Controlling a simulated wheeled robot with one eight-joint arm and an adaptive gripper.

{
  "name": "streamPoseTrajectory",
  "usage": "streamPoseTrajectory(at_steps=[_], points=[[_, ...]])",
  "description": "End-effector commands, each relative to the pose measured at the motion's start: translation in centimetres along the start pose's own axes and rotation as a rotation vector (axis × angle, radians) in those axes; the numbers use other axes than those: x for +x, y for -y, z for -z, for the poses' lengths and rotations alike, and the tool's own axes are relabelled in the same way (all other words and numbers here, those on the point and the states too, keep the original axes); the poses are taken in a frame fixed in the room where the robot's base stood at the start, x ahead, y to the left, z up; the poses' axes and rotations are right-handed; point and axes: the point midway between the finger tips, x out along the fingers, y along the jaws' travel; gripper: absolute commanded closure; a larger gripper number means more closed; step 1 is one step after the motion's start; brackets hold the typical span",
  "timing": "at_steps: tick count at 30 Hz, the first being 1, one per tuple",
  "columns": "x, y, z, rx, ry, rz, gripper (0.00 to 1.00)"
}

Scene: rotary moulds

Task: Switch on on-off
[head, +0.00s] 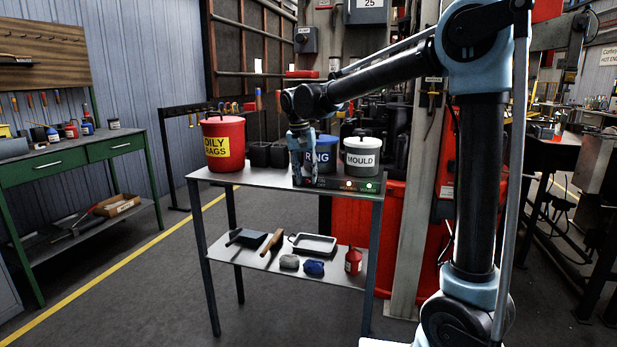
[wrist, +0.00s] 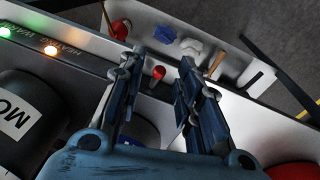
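A dark control box (head: 335,182) lies along the front edge of the upper shelf, with small lettering and lit lamps. In the wrist view the box (wrist: 92,62) carries a small red-tipped switch (wrist: 158,73), apparently the on-off. My gripper (wrist: 162,62) is open, with one finger on each side of the switch in the picture. I see no clear contact, and depth is hard to judge. In the head view my gripper (head: 301,178) points down at the box's left end and hides the switch. An orange lamp (wrist: 50,50) and a green lamp (wrist: 5,32) glow.
A red oily-rags bin (head: 222,150), a blue RING pot (head: 325,155) and a grey MOULD pot (head: 362,157) stand behind or beside the box. The lower shelf (head: 230,252) holds a pan, tray, cloths and red bottle. Floor in front is clear.

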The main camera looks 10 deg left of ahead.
Motion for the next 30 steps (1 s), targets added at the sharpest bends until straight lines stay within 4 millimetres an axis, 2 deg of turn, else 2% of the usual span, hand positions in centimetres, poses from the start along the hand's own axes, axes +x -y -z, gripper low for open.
streamPoseTrajectory(at_steps=[7, 11, 24, 30], points=[[-0.1, 0.0, 0.0, 0.0, 0.0, -0.001, 0.68], [-1.1, 0.0, 0.0, 0.0, 0.0, -0.001, 0.68], [-8.9, 0.0, 0.1, 0.0, 0.001, 0.0, 0.68], [-11.2, 0.0, 0.1, 0.0, 0.001, 0.0, 0.68]])
